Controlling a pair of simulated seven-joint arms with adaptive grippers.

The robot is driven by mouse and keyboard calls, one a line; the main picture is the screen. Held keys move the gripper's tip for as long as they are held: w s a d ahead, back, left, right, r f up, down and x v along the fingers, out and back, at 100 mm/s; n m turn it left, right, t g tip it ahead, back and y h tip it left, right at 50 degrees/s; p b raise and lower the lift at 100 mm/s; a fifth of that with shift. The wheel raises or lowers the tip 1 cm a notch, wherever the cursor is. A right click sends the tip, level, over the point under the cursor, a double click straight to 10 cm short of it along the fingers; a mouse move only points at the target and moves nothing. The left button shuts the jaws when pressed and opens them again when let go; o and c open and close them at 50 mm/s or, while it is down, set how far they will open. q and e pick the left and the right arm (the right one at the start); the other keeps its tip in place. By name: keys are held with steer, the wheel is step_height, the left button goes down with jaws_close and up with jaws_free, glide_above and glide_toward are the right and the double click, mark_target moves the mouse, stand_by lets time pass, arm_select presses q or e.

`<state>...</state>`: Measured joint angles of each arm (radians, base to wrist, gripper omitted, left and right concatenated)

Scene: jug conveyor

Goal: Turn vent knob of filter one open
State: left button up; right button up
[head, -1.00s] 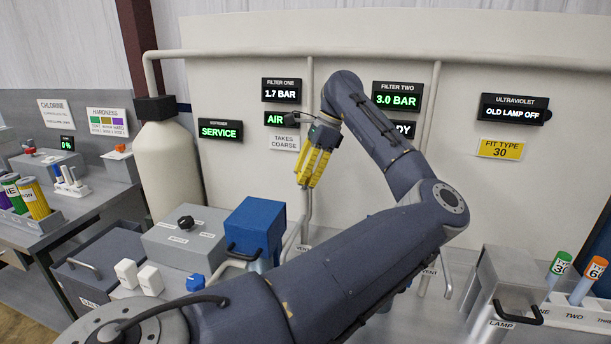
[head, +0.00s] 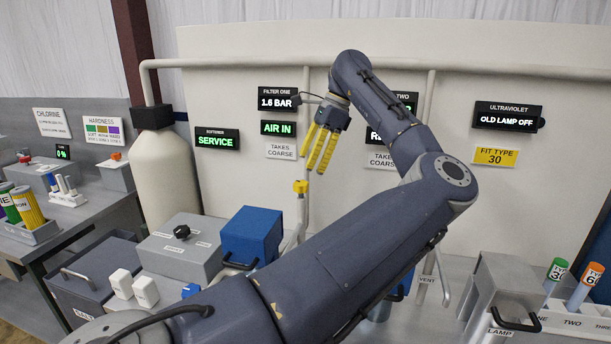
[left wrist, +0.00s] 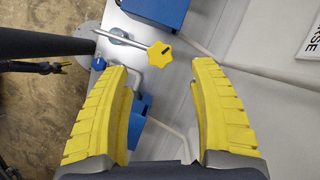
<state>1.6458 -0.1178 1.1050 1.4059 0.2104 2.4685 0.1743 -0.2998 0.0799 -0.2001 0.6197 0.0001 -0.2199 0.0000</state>
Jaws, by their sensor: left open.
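The vent knob of filter one (head: 301,187) is a small yellow knob on top of a thin upright pipe, below the filter one displays. In the left wrist view the yellow star-shaped knob (left wrist: 160,55) has a dark mark on its face and lies ahead, between the finger lines. My left gripper (head: 317,162) has yellow fingers, is open and empty, and hangs above and slightly right of the knob, apart from it. In the left wrist view its fingers (left wrist: 165,80) stand wide apart. The filter one display (head: 278,99) reads 1.6 BAR, and the one below (head: 285,128) reads AIR IN.
A blue box-shaped housing (head: 252,236) stands left of the knob's pipe. A grey box with a black knob (head: 180,247) is further left. My left arm covers the middle of the bench. A grey lamp box (head: 495,290) stands at the right.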

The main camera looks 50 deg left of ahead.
arm_select(q)
steer(key=shift+v, duration=2.4)
